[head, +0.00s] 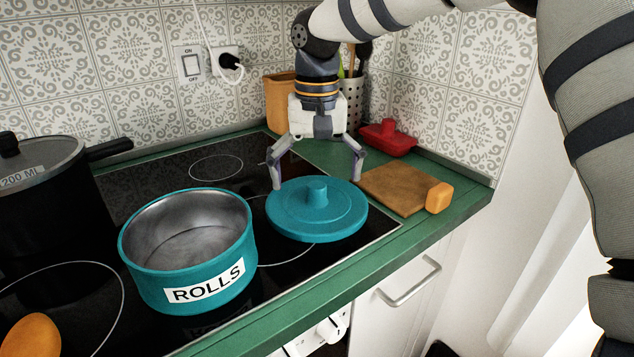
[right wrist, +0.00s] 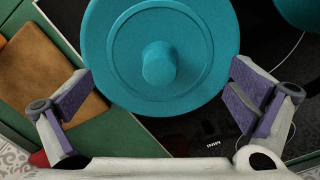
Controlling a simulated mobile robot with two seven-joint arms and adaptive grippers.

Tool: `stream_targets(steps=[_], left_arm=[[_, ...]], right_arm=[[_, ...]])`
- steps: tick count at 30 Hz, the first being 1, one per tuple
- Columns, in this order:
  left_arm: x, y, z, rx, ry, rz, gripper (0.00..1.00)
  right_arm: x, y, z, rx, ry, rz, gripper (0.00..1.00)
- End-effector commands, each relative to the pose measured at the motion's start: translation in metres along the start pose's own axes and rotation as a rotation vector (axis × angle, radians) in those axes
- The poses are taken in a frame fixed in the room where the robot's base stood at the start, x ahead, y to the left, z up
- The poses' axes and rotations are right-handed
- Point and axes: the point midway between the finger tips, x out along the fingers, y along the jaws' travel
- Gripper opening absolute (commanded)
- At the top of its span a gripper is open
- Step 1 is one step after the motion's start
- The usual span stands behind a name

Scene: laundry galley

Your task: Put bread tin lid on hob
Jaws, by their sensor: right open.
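The teal bread tin lid (head: 318,222), round with a central knob, lies knob up at the hob's right front, by the green counter edge. My right gripper (head: 317,178) points down with its fingers spread open at the lid's far side. In the right wrist view the lid (right wrist: 205,45) and its knob (right wrist: 160,64) show ahead of the open gripper (right wrist: 160,82), with nothing held. The black glass hob (head: 165,182) has pale ring marks. The teal tin (head: 165,285) labelled ROLLS stands open on it, left of the lid. My left gripper is out of view.
A black lidded pot (head: 50,225) stands at the left, and an orange object (head: 32,337) lies at the front left. A wooden board (head: 395,190), red dish (head: 388,138) and utensil holder (head: 352,100) are on the green counter. Some bare hob lies behind the tin.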

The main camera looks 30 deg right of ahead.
Motion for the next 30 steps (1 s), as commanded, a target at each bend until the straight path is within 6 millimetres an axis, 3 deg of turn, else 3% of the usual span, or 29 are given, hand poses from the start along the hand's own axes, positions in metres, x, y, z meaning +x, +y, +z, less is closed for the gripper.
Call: stream_targets(steps=[30], left_arm=[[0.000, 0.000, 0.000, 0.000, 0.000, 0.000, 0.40]], right_arm=[[-0.074, 0.000, 0.000, 0.000, 0.000, 0.000, 1.00]])
